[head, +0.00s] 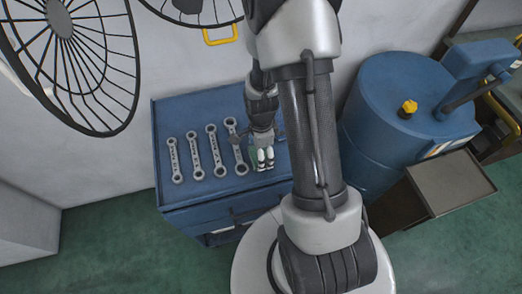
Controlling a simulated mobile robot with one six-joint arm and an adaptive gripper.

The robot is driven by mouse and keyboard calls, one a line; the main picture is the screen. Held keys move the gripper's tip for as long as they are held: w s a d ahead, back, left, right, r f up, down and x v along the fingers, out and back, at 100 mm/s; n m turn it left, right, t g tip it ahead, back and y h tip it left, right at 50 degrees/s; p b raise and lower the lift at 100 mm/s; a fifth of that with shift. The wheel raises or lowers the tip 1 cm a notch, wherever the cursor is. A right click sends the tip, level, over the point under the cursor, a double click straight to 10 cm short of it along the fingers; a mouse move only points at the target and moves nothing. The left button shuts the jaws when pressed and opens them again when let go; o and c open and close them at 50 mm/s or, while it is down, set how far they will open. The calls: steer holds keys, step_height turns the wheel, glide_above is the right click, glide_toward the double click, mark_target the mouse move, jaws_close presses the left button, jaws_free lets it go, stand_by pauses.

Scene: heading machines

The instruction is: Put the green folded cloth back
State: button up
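A small patch of green, which looks like the green folded cloth (253,155), shows beside and behind my gripper's fingers on the blue cabinet top. Most of it is hidden by the gripper. My gripper (265,161) points down over the right part of the cabinet top (203,107), with its fingertips close together at or just above the cloth. I cannot tell whether the fingers touch or grip it.
Several ring wrenches (194,155) lie in a row left of my gripper. A blue drum (383,110) with a yellow knob stands at the right, near a brown box (455,178). Black fan cages (72,60) hang at upper left. Green floor (120,245) is clear at lower left.

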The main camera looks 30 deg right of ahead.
steer(key=o, duration=0.3)
steer(key=shift+r, duration=0.1)
steer(key=s+a+r+n+t+p, duration=0.1)
steer(key=a+r+n+p, duration=0.2)
steer(key=r, duration=1)
steer(key=s+a+r+n+t, duration=0.15)
steer(key=r+n, duration=0.45)
steer(key=r, duration=0.7)
steer(key=s+a+r+n+t, duration=0.2)
steer(key=s+a+r+n, duration=0.4)
steer(key=s+r+n, duration=0.3)
steer(key=s+n, duration=0.2)
steer(key=n, duration=0.1)
steer(key=shift+a, duration=0.1)
